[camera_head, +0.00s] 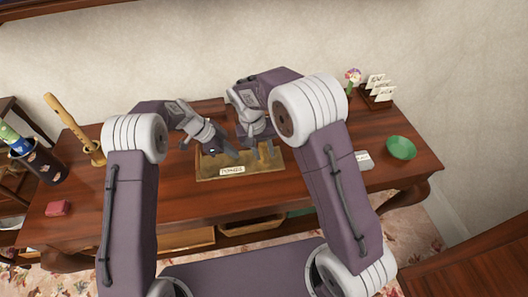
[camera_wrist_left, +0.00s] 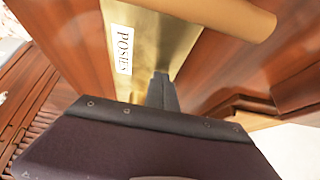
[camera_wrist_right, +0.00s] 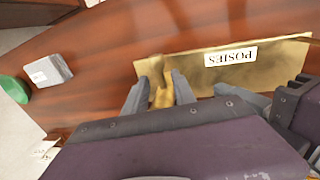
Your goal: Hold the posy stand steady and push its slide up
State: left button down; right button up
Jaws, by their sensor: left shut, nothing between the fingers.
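A shallow brass-coloured tray labelled POSIES (camera_head: 205,176) lies mid-table; its labelled side shows in the left wrist view (camera_wrist_left: 150,55) and right wrist view (camera_wrist_right: 205,67). A slim brown and yellowish upright piece (camera_wrist_right: 162,92), seemingly the posy stand, is between the fingers of my right gripper (camera_wrist_right: 160,85), which looks closed on it. A tan rounded bar (camera_wrist_left: 215,14) crosses the top of the left wrist view; I cannot tell if it is the same stand. My left gripper (camera_head: 232,152) is shut and empty over the tray. The slide cannot be made out.
At left are a wooden pipe on a stand (camera_head: 70,122), a dark pot (camera_head: 38,162) and a red block (camera_head: 58,208). At right are a green bowl (camera_head: 401,147), a grey block (camera_head: 364,160), a flower (camera_head: 352,78) and a card rack (camera_head: 377,92). The table's front right is clear.

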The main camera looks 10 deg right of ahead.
pick_arm(q)
jog(key=shift+s+a+f, duration=0.1)
jog(key=shift+s+f, duration=0.05)
jog(key=shift+f, duration=0.2)
pick_arm(e)
jog(key=shift+f, duration=0.1)
notch_tip(320, 180, up, 12)
jog(key=a, duration=0.2)
jog(key=shift+s+a, duration=0.15)
jog(key=shift+a, duration=0.05)
pick_arm(q)
jog(key=shift+r, duration=0.1)
